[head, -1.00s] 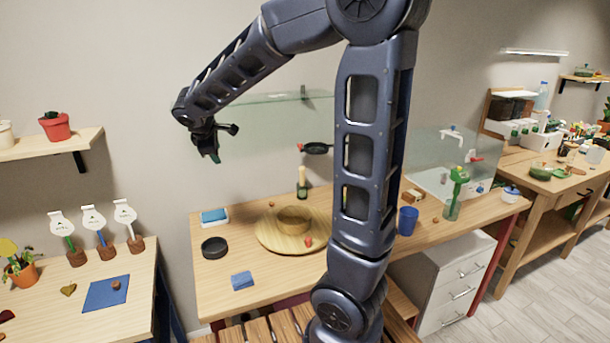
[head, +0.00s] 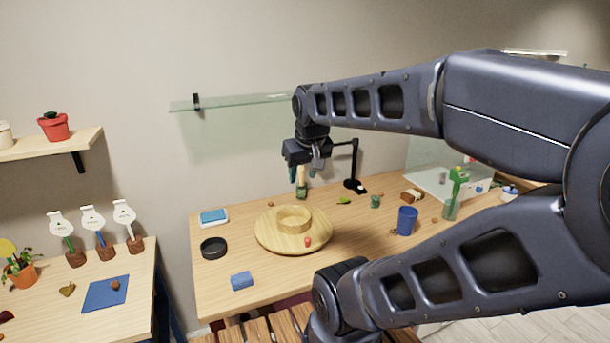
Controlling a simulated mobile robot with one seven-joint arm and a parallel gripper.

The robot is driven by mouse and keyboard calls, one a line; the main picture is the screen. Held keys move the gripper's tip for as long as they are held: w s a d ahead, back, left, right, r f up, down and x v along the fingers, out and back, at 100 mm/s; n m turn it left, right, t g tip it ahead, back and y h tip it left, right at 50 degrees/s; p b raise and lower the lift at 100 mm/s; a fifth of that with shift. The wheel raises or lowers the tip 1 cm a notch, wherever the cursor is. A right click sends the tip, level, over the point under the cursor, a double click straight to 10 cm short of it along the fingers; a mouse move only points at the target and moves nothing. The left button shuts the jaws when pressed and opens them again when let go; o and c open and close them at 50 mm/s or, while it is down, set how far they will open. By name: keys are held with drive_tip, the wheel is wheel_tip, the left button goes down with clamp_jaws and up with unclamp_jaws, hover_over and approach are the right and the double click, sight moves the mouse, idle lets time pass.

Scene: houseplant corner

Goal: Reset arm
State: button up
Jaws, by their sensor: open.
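My gripper (head: 306,170) hangs from the end of my arm and points down. It is above the back part of the middle table, over the far side of a round wooden board (head: 270,243). Its jaws are apart and nothing shows between them. A wooden ring or bowl (head: 293,219) and a small red item (head: 308,241) are on the board, below the gripper. My arm covers the right front of the table.
The middle table (head: 215,282) also holds a black dish (head: 213,248), a blue sponge (head: 242,281), a blue-and-white tray (head: 213,217), a blue cup (head: 405,221) and a black lamp-like stand (head: 352,165). A glass shelf (head: 240,101) is on the wall behind. A side table (head: 40,305) stands left.

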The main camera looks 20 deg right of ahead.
drive_tip(key=shift+s+f+m, duration=0.15)
drive_tip(key=shift+s+m, duration=0.15)
drive_tip(key=shift+s, duration=0.25)
